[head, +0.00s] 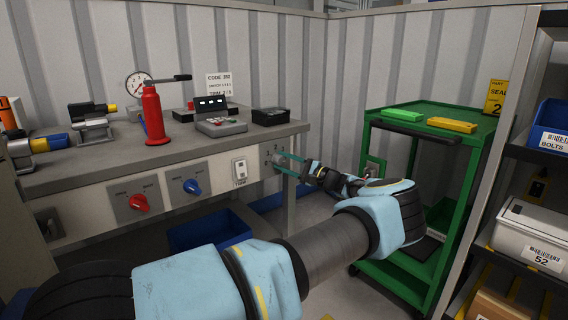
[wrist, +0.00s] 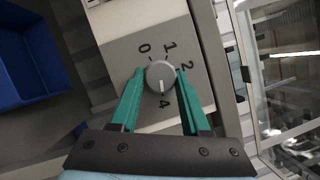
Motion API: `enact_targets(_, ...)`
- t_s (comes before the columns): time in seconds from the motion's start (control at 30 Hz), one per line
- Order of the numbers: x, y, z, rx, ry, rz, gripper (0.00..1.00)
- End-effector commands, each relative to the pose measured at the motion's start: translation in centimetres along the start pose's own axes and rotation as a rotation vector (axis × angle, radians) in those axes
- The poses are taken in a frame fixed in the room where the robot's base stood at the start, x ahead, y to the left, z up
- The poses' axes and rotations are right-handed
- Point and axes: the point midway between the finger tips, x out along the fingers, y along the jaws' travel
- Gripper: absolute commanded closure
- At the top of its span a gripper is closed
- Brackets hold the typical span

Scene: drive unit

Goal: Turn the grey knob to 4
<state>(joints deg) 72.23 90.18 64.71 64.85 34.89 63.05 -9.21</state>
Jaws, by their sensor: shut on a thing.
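The grey knob (wrist: 160,76) is round and sits on a grey dial plate (wrist: 122,48) with numerals around it. In the wrist view I can read 0, 1, 2 and 4; 3 is not readable near the right finger. The knob's pale pointer line points down in the picture, toward the 4. My gripper (wrist: 160,80) has its two green fingers on either side of the knob and is shut on it. In the head view my gripper (head: 291,164) reaches the right end of the bench front, where the knob (head: 277,158) is partly hidden.
A red knob (head: 139,202), a blue knob (head: 192,187) and a white switch (head: 240,168) sit left along the bench front. A blue bin (head: 208,231) is below. A green cart (head: 446,115) stands right of my gripper, and a shelf rack is at far right.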

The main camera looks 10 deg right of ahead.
Motion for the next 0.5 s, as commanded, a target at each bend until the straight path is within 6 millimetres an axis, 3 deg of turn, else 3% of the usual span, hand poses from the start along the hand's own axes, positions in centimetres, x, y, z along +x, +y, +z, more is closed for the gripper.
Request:
enact_targets(0.17,-0.10,0.03,-0.06,0.001,0.002,0.000,1.00)
enact_targets(0.2,-0.10,0.03,-0.06,0.001,0.002,0.000,0.49)
enact_targets(0.43,-0.04,0.03,-0.02,0.000,0.001,0.000,0.24)
enact_targets(0.5,-0.03,0.02,-0.01,0.000,0.001,0.001,0.24)
